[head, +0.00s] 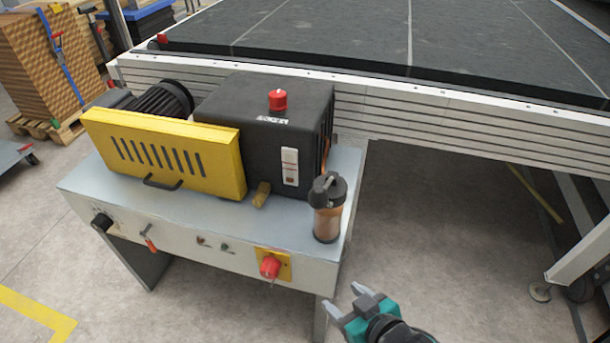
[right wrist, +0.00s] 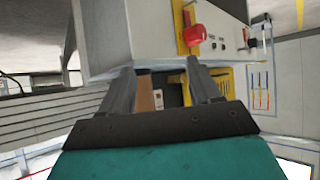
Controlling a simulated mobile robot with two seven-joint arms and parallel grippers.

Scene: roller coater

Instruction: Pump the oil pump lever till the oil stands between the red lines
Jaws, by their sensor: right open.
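A black machine housing (head: 265,140) stands on the grey cabinet, with a narrow white sight gauge (head: 290,167) on its front. The gauge has small red marks, but the oil level is too small to read. A clear cylinder with a black top and amber contents (head: 328,222) stands at the cabinet's right front corner. A small red-tipped lever (head: 150,241) sticks out of the cabinet front; I cannot tell whether it is the pump lever. My right gripper (head: 345,298) is open and empty, in front of the cabinet's right end. Its spread fingers show in the right wrist view (right wrist: 158,66).
A red knob on a yellow plate (head: 270,267) projects from the cabinet front, and a black knob (head: 102,222) sits at its left. A yellow guard (head: 165,152) covers the motor side. A long conveyor (head: 450,115) runs behind.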

